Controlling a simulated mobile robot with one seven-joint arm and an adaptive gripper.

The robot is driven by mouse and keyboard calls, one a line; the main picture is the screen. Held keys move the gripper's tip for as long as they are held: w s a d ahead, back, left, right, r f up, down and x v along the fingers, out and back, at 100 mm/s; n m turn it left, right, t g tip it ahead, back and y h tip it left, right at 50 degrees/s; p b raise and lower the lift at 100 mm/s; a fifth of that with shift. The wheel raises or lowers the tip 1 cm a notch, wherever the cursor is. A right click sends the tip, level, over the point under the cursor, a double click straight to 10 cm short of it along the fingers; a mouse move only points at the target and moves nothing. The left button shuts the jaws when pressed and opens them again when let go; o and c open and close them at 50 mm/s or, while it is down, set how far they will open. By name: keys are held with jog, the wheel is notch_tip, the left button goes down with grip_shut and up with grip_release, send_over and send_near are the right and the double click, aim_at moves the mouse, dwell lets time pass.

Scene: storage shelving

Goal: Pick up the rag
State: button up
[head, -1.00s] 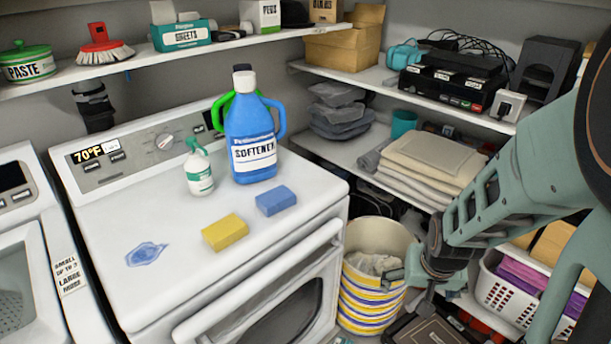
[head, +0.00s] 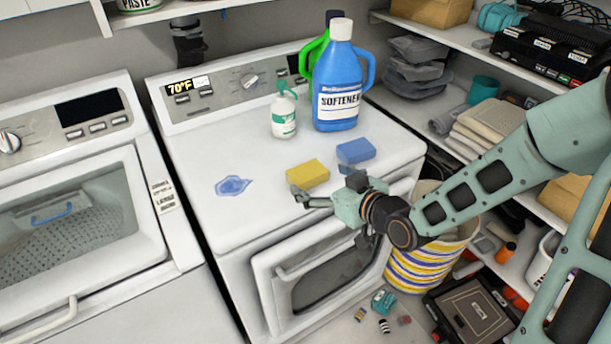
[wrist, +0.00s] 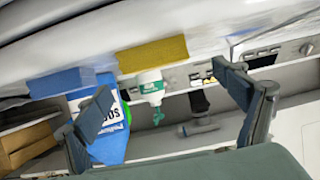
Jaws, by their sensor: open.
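No cloth in view is clearly marked out as the rag. A rolled grey cloth (head: 450,118) lies on the right shelf beside a stack of folded beige cloths (head: 488,128). A flat blue patch (head: 233,186), which looks like a spill, is on the white appliance top (head: 215,155). My gripper (head: 312,201) is open and empty at the front edge of that top, just in front of a yellow sponge (head: 308,173). In the wrist view my open fingers (wrist: 163,97) show apart, with the yellow sponge (wrist: 152,54) beyond them.
A blue sponge (head: 356,151), a small spray bottle (head: 284,112) and a blue softener jug (head: 338,88) stand on the appliance. A striped bucket (head: 425,268) is on the floor to its right, partly behind my arm. Small items (head: 383,302) lie on the floor.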

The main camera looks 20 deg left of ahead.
aim_at(310, 173)
jog(key=shift+x, duration=3.5)
jog(key=shift+w+d+f, duration=0.1)
jog(key=shift+d, duration=0.1)
jog(key=c, duration=1.1)
